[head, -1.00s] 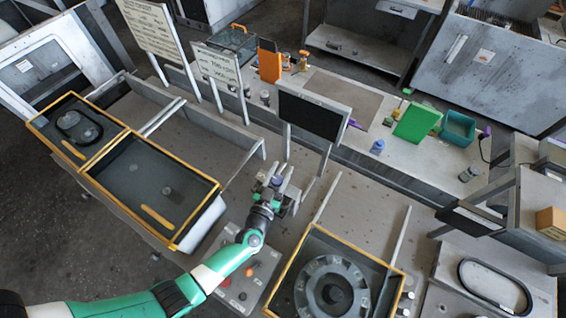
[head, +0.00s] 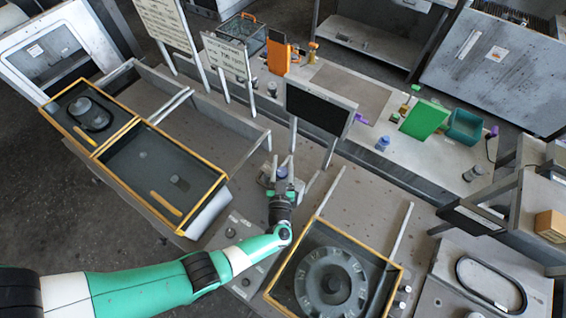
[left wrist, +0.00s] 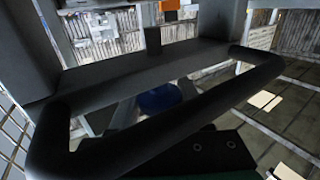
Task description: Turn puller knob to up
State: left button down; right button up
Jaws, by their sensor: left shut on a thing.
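My left gripper (head: 282,174) reaches in over the bench, below the black screen. It is shut on a small blue round-topped part (head: 281,172) between its fingers; I cannot tell for certain that this is the puller knob, nor which way it points. A blue round part (left wrist: 160,98) also shows in the left wrist view, partly hidden behind a dark bar-shaped frame. A grey control panel (head: 232,228) with small dark knobs lies beside my left forearm, which covers part of it. My right gripper is not in view.
A black screen (head: 319,110) stands on posts just behind the gripper. A yellow-edged case with a round housing (head: 330,283) sits to the right of my arm, and yellow-edged trays (head: 152,165) lie to the left. Sign boards (head: 226,55) stand at the back left.

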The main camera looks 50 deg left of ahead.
pick_arm(q)
jog(key=shift+c, duration=1.8)
grip_release()
jog(key=shift+s, duration=0.1)
jog(key=shift+s+d, duration=0.15)
jog(key=shift+d, duration=0.1)
jog(key=p+v, duration=0.2)
jog(key=v, duration=0.9)
jog(key=shift+a, duration=0.15)
